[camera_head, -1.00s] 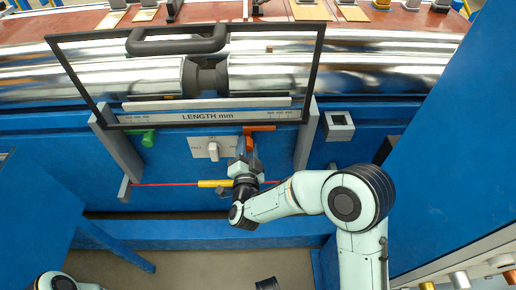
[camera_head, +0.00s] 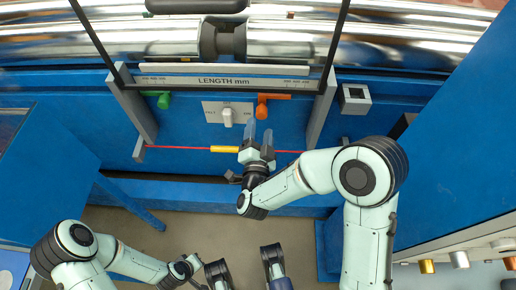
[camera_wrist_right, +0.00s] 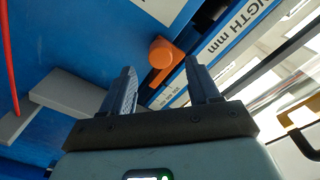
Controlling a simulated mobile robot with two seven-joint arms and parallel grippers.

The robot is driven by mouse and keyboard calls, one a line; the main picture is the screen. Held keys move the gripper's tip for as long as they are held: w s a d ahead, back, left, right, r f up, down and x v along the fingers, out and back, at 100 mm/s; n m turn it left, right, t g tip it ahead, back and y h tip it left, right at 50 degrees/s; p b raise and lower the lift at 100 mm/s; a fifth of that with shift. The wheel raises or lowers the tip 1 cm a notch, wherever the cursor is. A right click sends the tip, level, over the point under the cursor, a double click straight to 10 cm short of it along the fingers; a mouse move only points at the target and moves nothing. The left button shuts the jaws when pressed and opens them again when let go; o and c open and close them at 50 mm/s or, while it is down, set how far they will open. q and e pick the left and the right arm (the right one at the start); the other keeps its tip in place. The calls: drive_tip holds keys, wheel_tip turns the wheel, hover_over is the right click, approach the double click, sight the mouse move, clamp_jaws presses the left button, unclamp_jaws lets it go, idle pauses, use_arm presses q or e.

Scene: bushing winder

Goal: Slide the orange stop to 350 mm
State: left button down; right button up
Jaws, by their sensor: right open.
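The orange stop (camera_head: 262,108) hangs under the right part of the LENGTH mm scale (camera_head: 223,82), with its flat pointer reaching right below the scale's right-hand numbers. The numbers are too small to read surely. My right gripper (camera_head: 258,135) is open and empty, just below the stop and apart from it. In the right wrist view the orange stop (camera_wrist_right: 166,53) shows ahead, between and beyond the two fingertips (camera_wrist_right: 160,72). My left gripper (camera_head: 190,272) is low in the head view, far from the scale, and its fingers are unclear.
A green stop (camera_head: 163,100) sits under the scale's left end. A white switch plate (camera_head: 228,113) lies between the stops. A red cord with a yellow sleeve (camera_head: 225,149) runs below, near my right gripper. Grey brackets (camera_head: 320,112) flank the panel, and a black-framed guard rises above.

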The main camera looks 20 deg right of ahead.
use_arm(q)
drive_tip(key=shift+s+d+r, duration=0.15)
drive_tip(key=shift+s+r, duration=0.05)
drive_tip(key=shift+s, duration=0.1)
use_arm(e)
drive_tip(key=v, duration=0.7)
drive_tip(key=shift+s, duration=0.25)
